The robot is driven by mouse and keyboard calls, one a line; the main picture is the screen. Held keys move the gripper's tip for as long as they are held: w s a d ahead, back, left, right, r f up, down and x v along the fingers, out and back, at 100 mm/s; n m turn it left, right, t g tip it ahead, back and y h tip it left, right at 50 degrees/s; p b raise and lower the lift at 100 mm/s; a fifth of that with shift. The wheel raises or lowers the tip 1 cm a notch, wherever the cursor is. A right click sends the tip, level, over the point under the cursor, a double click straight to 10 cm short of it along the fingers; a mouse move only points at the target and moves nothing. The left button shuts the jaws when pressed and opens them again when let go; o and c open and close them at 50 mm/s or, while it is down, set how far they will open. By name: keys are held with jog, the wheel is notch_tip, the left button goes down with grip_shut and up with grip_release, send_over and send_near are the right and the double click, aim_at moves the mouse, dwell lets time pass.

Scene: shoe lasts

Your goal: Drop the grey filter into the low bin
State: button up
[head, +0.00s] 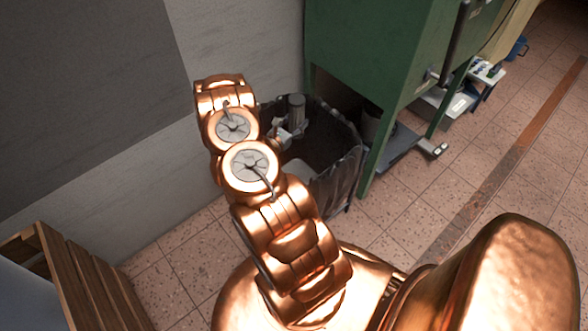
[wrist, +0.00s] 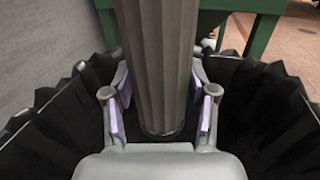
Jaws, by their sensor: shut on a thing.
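The grey filter (head: 296,106) is a ribbed cylinder, held upright over the low bin. It also fills the middle of the wrist view (wrist: 160,60), with its lower end between the fingers. My gripper (head: 287,130) is shut on the filter; in the wrist view its purple-padded fingers (wrist: 160,95) stand on either side of it. The low bin (head: 345,165) has a black liner with a crumpled rim, and its dark inside shows around the gripper in the wrist view (wrist: 275,95). My arm hides the bin's left part in the head view.
A green machine (head: 350,45) stands just behind and right of the bin, its leg close to the rim. A pale wall (head: 240,50) is on the left. A wooden crate (head: 75,275) is at the lower left. Tiled floor (head: 480,165) lies open to the right.

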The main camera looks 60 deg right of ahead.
jog(key=shift+f, duration=0.35)
jog(key=o, duration=1.5)
jog(key=shift+c, duration=0.2)
jog(key=shift+a, duration=3.8)
